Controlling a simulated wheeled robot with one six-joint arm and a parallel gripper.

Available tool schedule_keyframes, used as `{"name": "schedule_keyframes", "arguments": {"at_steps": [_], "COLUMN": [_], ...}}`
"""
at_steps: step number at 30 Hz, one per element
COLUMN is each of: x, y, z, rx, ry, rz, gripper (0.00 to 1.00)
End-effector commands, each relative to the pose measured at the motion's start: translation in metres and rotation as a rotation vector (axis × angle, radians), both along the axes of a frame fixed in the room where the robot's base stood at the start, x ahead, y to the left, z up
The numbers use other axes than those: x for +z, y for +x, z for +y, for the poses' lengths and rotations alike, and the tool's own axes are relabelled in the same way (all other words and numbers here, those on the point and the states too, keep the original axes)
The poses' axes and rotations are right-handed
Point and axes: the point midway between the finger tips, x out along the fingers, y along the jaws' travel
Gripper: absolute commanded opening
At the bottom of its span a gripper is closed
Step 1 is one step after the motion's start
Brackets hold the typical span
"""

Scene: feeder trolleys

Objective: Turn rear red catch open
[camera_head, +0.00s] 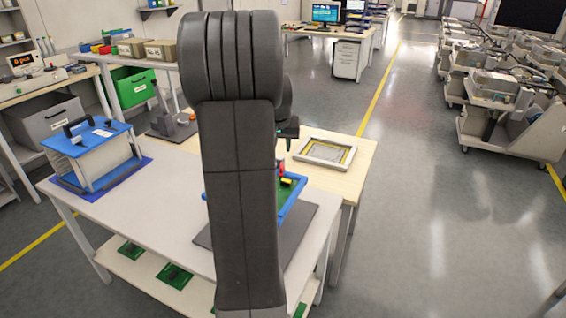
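A blue frame (298,196) with a green board (284,196) in it lies on a dark mat (313,222) on the front table. A small red piece (281,168), seemingly a red catch, stands near its rear edge, with a small yellow part (286,182) just in front of it. My arm link covers the middle and much of the left of the frame, so any other catch there is hidden. My gripper (288,146) is a dark shape just above and behind the red piece, apart from it in the picture. Its fingers are too small to read.
A blue-lidded carrier (100,160) stands on a blue mat at the table's left. A light tray with a yellow inner edge (325,153) lies on the wooden table behind. Green boards (174,275) lie on the lower shelf. Floor at right is free up to the trolleys (515,90).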

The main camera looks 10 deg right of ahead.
Motion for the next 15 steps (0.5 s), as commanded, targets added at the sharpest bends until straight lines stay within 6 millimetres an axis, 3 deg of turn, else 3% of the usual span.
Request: {"name": "schedule_keyframes", "arguments": {"at_steps": [6, 15], "x": [-0.044, -0.084], "y": [0.017, 0.033], "z": [-0.004, -0.008], "rx": [0.001, 0.001], "ry": [0.0, -0.001], "rz": [0.006, 0.003], "gripper": [0.3, 0.3]}}
